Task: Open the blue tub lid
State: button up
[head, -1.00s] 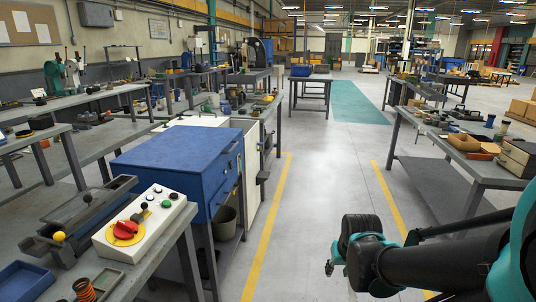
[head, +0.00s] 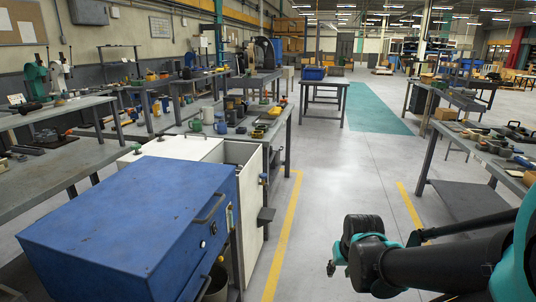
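The large blue tub (head: 205,262) stands at the lower left of the head view, close to me. Its flat blue lid (head: 125,215) is down, covering the top. A dark bar handle (head: 210,207) is on the side facing right, near the top edge. My arm reaches in from the right edge, and my gripper (head: 331,268) is at its left end, low over the aisle. It is to the right of the tub and apart from it. The fingers are small and partly hidden, so their opening is unclear.
A white cabinet (head: 250,195) stands just behind the tub, beside a bench (head: 275,128) with small items. A grey bucket (head: 217,282) is low at the tub's right side. The aisle floor (head: 325,190) is clear. Another bench (head: 475,150) stands on the right.

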aim_at(128, 222)
jog(key=i+u, duration=0.2)
jog(key=i, duration=0.2)
jog(key=i+l+u, duration=0.2)
jog(key=i, duration=0.25)
jog(key=i+l+u, duration=0.2)
jog(key=i, duration=0.2)
jog(key=k+u, duration=0.35)
jog(key=k+j+u, duration=0.1)
jog(key=u, duration=0.25)
jog(key=k+j+u, duration=0.3)
jog(key=i+l, duration=0.05)
